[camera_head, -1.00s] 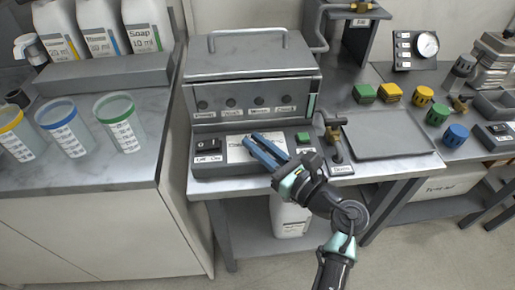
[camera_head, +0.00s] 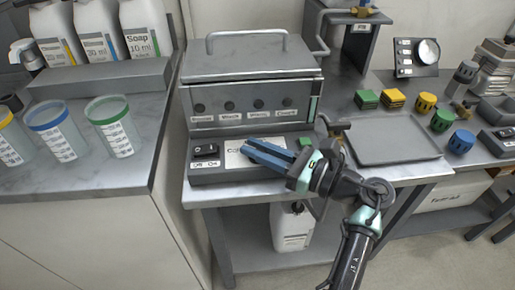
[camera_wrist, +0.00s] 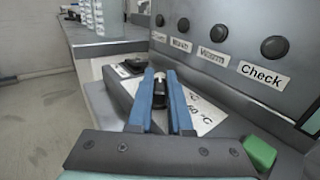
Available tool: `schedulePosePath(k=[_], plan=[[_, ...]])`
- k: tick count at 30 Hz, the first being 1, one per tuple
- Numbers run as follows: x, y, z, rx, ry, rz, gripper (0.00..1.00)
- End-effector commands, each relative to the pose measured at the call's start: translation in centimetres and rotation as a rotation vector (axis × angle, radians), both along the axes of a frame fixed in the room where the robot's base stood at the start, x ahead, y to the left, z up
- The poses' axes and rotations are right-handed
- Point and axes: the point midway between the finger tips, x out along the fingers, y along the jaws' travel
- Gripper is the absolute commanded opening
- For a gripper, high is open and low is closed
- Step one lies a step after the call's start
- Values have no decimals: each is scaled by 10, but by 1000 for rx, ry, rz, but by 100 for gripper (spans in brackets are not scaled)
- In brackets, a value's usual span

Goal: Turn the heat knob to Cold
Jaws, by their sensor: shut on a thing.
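The heat knob (camera_wrist: 160,92) is a small dark knob on the light label plate of the machine's front panel. In the wrist view it sits between the two blue fingers of my gripper (camera_wrist: 159,88), which are shut on it. The plate (camera_wrist: 207,118) carries "°C" lettering, partly covered by the fingers. In the head view my gripper (camera_head: 246,148) reaches in from the right over the plate (camera_head: 232,158), and the fingers hide the knob. I cannot read which mark the knob points to.
A black on/off switch (camera_head: 205,152) is left of the plate and a green button (camera_head: 305,142) right of it. Above is a row of dark knobs (camera_wrist: 274,48) with labels. A grey tray (camera_head: 392,138) lies to the right, beside a brass-handled tap (camera_head: 338,128).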

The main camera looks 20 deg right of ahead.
Motion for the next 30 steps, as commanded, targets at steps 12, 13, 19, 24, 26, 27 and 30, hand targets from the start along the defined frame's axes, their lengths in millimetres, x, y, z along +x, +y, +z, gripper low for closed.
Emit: schedulePosePath(k=[12,13,19,24,26,27,30], plan=[[0,0,-1,1,2,0,48],[0,0,-1,1,2,0,48],[-4,-3,-1,1,2,-1,48],[-25,-20,0,1,2,-5,48],[-35,-28,-1,0,3,-6,48],[-43,-34,-1,1,3,-7,48],[-61,-48,-1,1,3,-6,48]])
